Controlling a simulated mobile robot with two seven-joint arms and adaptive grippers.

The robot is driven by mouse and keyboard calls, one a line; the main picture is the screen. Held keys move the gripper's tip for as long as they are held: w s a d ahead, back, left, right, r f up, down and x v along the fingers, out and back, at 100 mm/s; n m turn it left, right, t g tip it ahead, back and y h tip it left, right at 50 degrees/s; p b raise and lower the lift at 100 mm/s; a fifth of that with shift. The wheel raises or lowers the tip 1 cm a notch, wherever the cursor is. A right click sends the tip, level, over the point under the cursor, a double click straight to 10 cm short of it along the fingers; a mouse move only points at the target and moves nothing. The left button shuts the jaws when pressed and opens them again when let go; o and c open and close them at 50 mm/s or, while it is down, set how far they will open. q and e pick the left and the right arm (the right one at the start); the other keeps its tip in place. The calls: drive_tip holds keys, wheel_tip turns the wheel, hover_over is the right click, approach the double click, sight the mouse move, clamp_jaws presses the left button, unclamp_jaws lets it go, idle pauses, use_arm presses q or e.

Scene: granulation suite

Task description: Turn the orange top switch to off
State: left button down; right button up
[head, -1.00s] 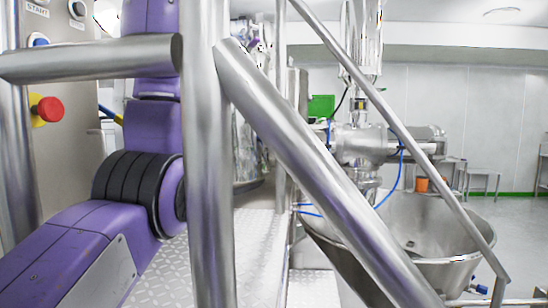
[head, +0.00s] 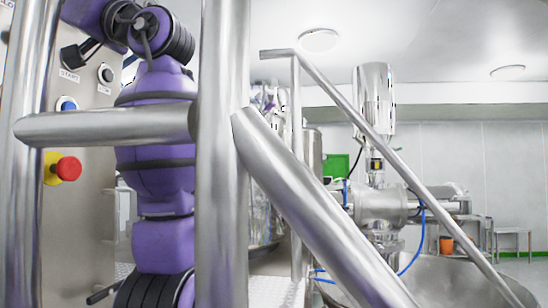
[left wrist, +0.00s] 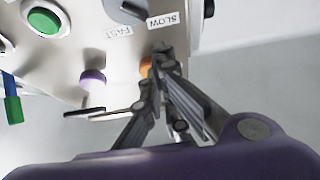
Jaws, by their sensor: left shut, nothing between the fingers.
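The orange switch (left wrist: 146,68) shows at the panel's edge in the left wrist view, partly covered by a finger; its setting cannot be made out. My left gripper (left wrist: 161,52) is shut and empty, with its fingertips right beside the orange switch near the SLOW label. I cannot tell whether they touch it. In the head view my left arm rises in front of the steel control panel (head: 100,130), its hand at the upper left near the START label. The orange switch cannot be made out there. My right gripper is in neither view.
The panel also carries a green button (left wrist: 45,20), a purple-topped switch (left wrist: 93,80), a blue button (head: 67,104) and a red emergency stop (head: 68,168). Steel railings (head: 222,150) cross close in front. A steel hopper machine (head: 380,210) stands beyond.

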use_arm(q)
drive_tip(key=a, duration=0.3)
drive_tip(key=shift+w+a+p, duration=0.1)
drive_tip(key=shift+a+p, duration=0.25)
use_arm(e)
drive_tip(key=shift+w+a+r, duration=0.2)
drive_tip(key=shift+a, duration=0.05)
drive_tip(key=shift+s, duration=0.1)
use_arm(q)
drive_tip(key=shift+w+d+r, duration=0.1)
drive_tip(key=shift+w+r, duration=0.05)
drive_tip(key=shift+r, duration=0.25)
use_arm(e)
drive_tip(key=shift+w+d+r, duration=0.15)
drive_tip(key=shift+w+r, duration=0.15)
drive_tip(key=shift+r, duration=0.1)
use_arm(q)
drive_tip(key=shift+w+p, duration=0.15)
drive_tip(key=shift+p, duration=0.15)
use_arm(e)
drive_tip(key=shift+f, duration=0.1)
use_arm(q)
drive_tip(key=shift+w+d, duration=0.25)
drive_tip(key=shift+w, duration=0.25)
drive_tip(key=shift+w+d, duration=0.2)
drive_tip(key=shift+w, duration=0.3)
